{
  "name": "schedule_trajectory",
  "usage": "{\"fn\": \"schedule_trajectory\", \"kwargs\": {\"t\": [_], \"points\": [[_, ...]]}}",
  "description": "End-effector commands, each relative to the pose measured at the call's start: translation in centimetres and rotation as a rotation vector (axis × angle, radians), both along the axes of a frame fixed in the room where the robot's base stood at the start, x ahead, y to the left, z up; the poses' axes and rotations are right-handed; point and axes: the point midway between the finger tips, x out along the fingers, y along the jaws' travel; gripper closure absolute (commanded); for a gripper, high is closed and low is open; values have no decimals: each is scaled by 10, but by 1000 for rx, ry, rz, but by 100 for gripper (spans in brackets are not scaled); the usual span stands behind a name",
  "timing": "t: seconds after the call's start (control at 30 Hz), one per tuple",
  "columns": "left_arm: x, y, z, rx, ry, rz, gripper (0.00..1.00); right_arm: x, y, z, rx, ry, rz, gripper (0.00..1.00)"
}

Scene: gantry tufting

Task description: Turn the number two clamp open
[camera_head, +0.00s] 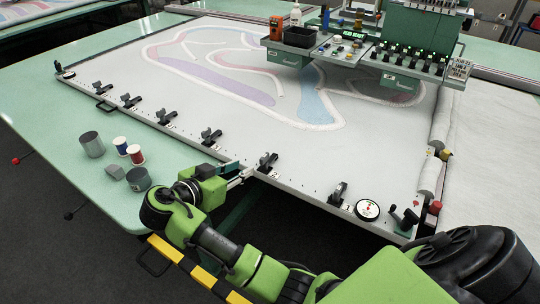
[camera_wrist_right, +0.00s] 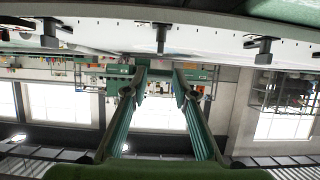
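A row of dark lever clamps runs along the near rail of the white tufting frame (camera_head: 310,178). One clamp (camera_head: 267,162) stands just right of my right gripper (camera_head: 238,173), and another clamp (camera_head: 210,138) stands to its upper left. A further clamp (camera_head: 338,193) is nearer the dial. The number labels are too small to read, so I cannot tell which is number two. My right gripper is open and empty at the rail's outer side. In the right wrist view its fingers (camera_wrist_right: 161,82) are apart, with a clamp (camera_wrist_right: 161,38) ahead between them. My left gripper is not in view.
A round dial (camera_head: 367,210) and crank (camera_head: 404,218) sit at the rail's right end. The tufting head (camera_head: 420,45) is far back.

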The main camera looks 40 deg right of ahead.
Motion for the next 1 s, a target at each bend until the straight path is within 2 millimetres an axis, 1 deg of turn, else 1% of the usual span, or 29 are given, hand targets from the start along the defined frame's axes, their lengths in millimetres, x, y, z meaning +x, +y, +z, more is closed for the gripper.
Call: {"fn": "schedule_trajectory", "kwargs": {"t": [0.07, 0.17, 0.3, 0.5, 0.63, 0.8, 1.0], "points": [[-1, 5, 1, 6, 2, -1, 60, 3, -5, 2, -8, -10, -7, 74], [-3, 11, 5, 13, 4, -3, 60, 7, -16, -2, -8, -8, -7, 74], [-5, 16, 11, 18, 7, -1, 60, 16, -41, -12, -10, -7, -9, 74], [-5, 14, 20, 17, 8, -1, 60, 32, -78, -29, -8, -7, -7, 74], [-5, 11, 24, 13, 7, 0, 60, 40, -97, -39, -6, -6, -7, 74], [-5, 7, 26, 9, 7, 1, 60, 47, -112, -47, -5, -7, -4, 74], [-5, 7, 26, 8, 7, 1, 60, 49, -117, -51, -3, -8, -4, 74]]}}
